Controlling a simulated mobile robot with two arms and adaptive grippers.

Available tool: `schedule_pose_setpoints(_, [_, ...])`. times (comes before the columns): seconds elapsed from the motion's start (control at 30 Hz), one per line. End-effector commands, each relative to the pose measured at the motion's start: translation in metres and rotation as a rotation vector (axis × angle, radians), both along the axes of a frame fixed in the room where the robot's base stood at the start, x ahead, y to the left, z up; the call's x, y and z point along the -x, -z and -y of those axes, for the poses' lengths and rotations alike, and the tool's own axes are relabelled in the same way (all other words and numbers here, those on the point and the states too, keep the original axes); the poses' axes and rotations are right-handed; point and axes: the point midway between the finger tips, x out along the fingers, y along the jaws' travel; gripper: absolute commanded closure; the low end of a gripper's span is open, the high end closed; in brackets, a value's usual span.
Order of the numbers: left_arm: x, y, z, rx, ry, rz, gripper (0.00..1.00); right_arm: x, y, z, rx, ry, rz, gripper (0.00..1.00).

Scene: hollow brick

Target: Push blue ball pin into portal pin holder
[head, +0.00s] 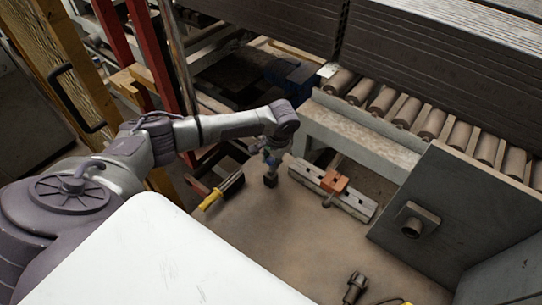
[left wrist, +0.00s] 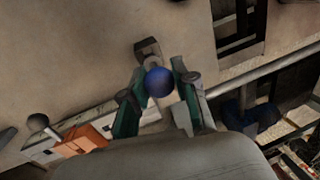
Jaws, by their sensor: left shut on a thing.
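My left gripper (head: 271,158) hangs at the end of its arm above the brown work surface, near the middle of the head view. In the left wrist view its green fingers (left wrist: 158,103) are closed around a blue ball pin (left wrist: 159,82), whose round blue head shows between them. A small dark block (head: 270,181) shows directly below the gripper; it also appears beyond the ball in the left wrist view (left wrist: 147,48). I cannot tell whether block and pin touch, or whether the block is the pin holder. My right gripper is not in view.
A pale rail with an orange clamp (head: 334,182) lies right of the gripper. A yellow-handled brush (head: 222,190) lies left. A roller conveyor (head: 420,121) and an upright grey panel (head: 440,205) bound the right side. A dark tool (head: 354,288) lies near the front.

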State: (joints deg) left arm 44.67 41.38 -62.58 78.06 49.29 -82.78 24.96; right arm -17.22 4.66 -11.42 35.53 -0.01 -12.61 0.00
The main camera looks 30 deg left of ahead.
Motion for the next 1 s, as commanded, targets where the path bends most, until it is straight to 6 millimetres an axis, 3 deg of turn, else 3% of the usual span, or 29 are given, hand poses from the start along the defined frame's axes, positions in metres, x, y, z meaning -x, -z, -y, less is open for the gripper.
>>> schedule_pose_setpoints(1.0, [0.000,0.019,0.000,0.001,0.000,0.001,1.00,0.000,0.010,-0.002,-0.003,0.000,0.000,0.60])
